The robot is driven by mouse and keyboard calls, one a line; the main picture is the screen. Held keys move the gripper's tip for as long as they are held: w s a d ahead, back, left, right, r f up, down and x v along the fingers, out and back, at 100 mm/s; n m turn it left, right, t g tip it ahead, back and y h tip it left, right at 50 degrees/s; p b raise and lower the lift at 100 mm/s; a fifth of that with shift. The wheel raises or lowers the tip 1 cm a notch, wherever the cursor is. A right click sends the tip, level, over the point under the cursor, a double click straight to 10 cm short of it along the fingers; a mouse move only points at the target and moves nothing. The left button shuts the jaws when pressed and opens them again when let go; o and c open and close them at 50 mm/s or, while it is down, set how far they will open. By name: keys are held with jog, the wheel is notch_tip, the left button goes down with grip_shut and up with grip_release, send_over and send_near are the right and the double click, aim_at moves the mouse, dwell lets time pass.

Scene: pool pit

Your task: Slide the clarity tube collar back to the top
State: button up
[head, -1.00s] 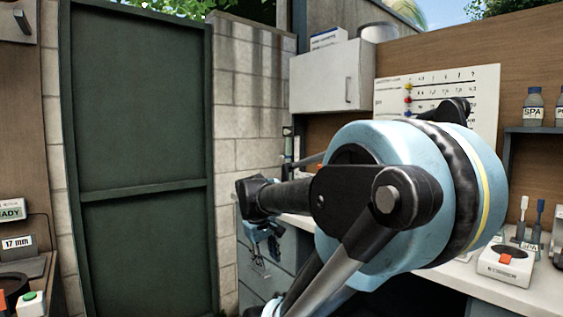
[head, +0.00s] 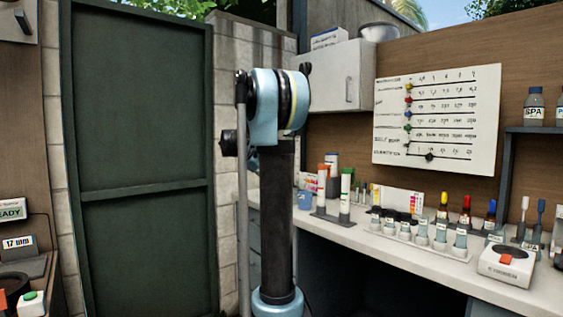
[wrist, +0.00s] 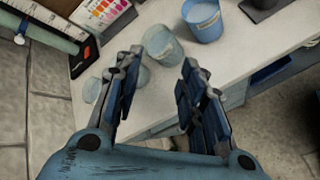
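My gripper (wrist: 163,62) is open and empty in the wrist view, its two fingers spread above the white counter. A long pale piece with scale marks and a green edge (wrist: 42,24) lies at the top left of the wrist view, left of my gripper and apart from it. It may be the clarity tube, but I cannot tell. My gripper is not clear there.
On the counter (head: 400,250) are capped tubes (head: 345,195), several vials (head: 440,236) and a white device with a red button (head: 507,263). A chart board (head: 437,120) hangs behind. A green door (head: 140,150) is left.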

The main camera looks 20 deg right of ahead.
jog(key=w+d+r+n+t+h, duration=0.15)
jog(key=w+n+h, duration=0.3)
jog(key=w, duration=1.25)
jog(key=w+d+r+n+t+h, duration=0.1)
jog(key=w+d+n+h, duration=0.35)
jog(key=w, duration=1.25)
jog(key=w+d, duration=0.1)
jog(key=d, duration=0.3)
jog(key=w+d+y, duration=0.1)
jog(key=w+d, duration=0.1)
jog(key=d, duration=0.3)
jog(key=w+d+n+y, duration=0.1)
jog(key=w+d, duration=0.1)
jog(key=d, duration=0.3)
jog(key=shift+w+r, duration=0.15)
jog(key=shift+w, duration=0.05)
jog(key=shift+a+r, duration=0.1)
grip_shut()
